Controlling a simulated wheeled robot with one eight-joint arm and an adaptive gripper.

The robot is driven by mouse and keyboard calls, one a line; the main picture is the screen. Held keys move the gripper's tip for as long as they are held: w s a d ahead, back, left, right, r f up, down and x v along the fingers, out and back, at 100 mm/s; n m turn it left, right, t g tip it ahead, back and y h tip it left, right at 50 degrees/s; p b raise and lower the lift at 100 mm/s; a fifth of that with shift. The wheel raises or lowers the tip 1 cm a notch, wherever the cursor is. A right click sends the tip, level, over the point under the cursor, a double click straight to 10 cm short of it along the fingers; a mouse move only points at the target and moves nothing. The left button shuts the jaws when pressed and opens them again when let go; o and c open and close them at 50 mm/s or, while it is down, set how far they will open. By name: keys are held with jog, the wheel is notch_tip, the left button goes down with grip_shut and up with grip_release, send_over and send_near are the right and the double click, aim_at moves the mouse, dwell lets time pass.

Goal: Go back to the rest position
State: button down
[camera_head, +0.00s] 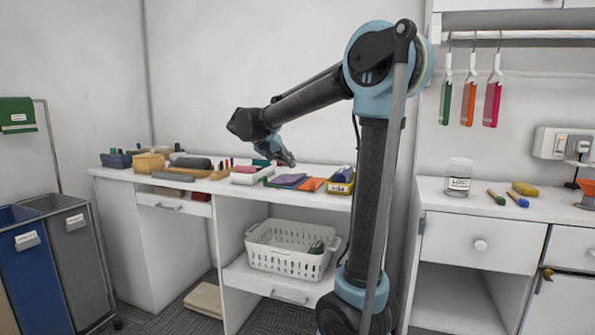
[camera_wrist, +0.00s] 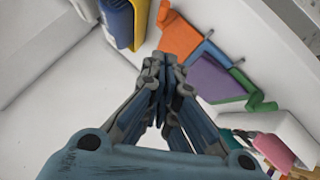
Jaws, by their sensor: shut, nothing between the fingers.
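My gripper (camera_head: 289,160) hangs above the right half of the white desk (camera_head: 230,182), at the end of my bent arm. In the wrist view my gripper (camera_wrist: 155,62) has its fingers together, with nothing between them.
A white basket (camera_head: 290,262) stands on the shelf below the desk. A yellow and blue box (camera_head: 340,187) sits near the desk's right end. The right counter (camera_head: 430,187) holds a glass jar (camera_head: 458,178). Blue and grey bins (camera_head: 37,262) stand at left.

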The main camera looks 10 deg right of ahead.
jog(key=s+d+f+g+y, duration=0.1)
jog(key=s+d+f, duration=0.25)
jog(key=s, duration=0.25)
jog(key=s+d+f+n+g+y, duration=0.1)
jog(key=s+d+f, duration=0.25)
jog(key=s, duration=0.25)
jog(key=s+d+f+g+y, duration=0.1)
jog(key=s+d+f, duration=0.25)
jog(key=s, duration=0.25)
jog(key=s+f+n+g+y, duration=0.1)
jog(key=s+f+y, duration=0.4)
jog(key=s+f, duration=1.2)
jog(key=shift+s+a+f+n+y, duration=0.3)
jog(key=shift+s+a+n, duration=0.1)
jog(key=shift+s, duration=0.3)
